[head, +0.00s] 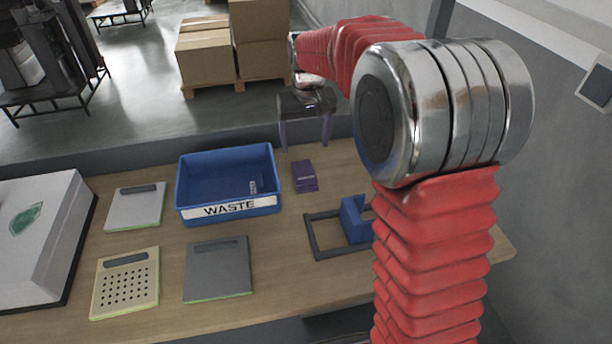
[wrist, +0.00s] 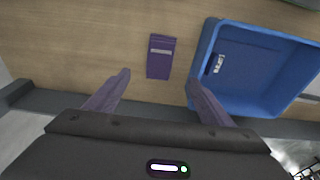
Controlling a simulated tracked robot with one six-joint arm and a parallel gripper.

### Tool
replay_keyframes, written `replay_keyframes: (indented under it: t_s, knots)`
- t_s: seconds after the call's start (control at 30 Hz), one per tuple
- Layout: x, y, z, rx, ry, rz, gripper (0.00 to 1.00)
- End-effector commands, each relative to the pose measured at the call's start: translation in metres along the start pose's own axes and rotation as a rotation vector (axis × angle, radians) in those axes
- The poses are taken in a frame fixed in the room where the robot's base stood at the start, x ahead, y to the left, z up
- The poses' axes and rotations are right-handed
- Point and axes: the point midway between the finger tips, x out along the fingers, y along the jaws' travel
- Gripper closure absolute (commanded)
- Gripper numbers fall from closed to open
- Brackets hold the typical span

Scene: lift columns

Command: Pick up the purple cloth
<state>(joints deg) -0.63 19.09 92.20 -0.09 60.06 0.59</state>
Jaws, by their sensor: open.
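The purple cloth (head: 304,177) is a small folded rectangle lying on the wooden table, just right of the blue waste bin. In the wrist view the cloth (wrist: 161,57) lies flat with a pale grey stripe across it, ahead of and between my fingertips. My gripper (head: 306,146) is open and empty, above the table's far edge and beyond the cloth in the head view. In the wrist view my gripper (wrist: 158,80) shows two purple fingers spread wide, with the right fingertip overlapping the bin's edge in the picture.
The blue bin (head: 228,205) labelled WASTE stands close beside the cloth. A dark frame with a blue block (head: 354,219) lies to its right. Several flat panels, including a grey one (head: 218,268), and a white case (head: 38,230) occupy the left. Bare table (head: 280,265) shows in front.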

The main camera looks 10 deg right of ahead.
Motion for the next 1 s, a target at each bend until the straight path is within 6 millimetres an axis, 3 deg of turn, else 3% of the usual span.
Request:
replay_keyframes:
  t_s: [0.4, 0.87, 1.0]
  knots:
    - [0.062, 0.0, 0.001, 0.001, -0.003, 0.0, 0.25]
    - [0.07, 0.001, 0.001, 0.001, -0.001, 0.0, 0.25]
    - [0.081, 0.001, 0.002, 0.001, -0.004, 0.0, 0.25]
